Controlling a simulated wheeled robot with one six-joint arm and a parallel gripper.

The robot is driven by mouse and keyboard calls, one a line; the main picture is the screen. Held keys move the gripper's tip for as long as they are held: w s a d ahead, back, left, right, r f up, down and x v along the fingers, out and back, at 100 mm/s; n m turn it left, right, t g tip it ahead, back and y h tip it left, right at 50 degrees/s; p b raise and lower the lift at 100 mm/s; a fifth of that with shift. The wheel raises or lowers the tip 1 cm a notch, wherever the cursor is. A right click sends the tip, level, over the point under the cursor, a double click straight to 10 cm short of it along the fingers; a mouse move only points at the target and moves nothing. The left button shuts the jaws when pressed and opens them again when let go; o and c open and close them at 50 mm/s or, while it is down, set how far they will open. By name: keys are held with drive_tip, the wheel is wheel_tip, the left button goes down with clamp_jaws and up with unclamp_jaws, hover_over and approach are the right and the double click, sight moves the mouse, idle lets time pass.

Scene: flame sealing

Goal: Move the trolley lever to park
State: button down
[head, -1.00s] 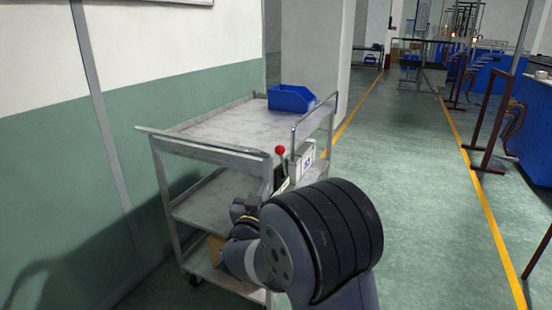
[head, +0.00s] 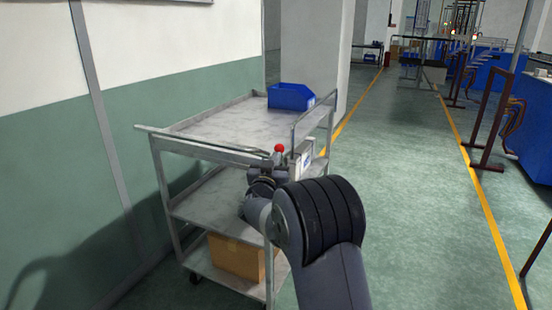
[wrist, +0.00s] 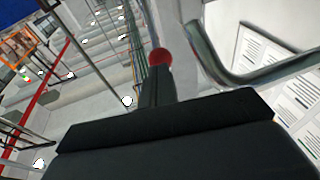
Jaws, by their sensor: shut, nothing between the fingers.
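The trolley (head: 215,133) is a grey metal cart with shelves, standing beside the wall. Its lever has a red ball knob (head: 279,149) at the near right corner, below the top rail. The lever's shaft is hidden behind my gripper (head: 264,174), which is right at the lever, just below and left of the knob in the head view. In the wrist view the red knob (wrist: 160,57) shows just past the tips of my dark shut fingers (wrist: 157,86). I cannot tell whether the fingers touch the lever. Nothing is held.
A blue bin (head: 291,97) stands on the trolley's top shelf. A cardboard box (head: 236,256) sits on the bottom shelf. A metal handle rail (head: 294,135) rises close to the lever, with a pale labelled box (head: 303,158) beside it.

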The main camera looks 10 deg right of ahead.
drive_tip(key=shift+w+d, duration=0.2)
drive_tip(key=shift+w, duration=0.15)
drive_tip(key=shift+r, duration=0.1)
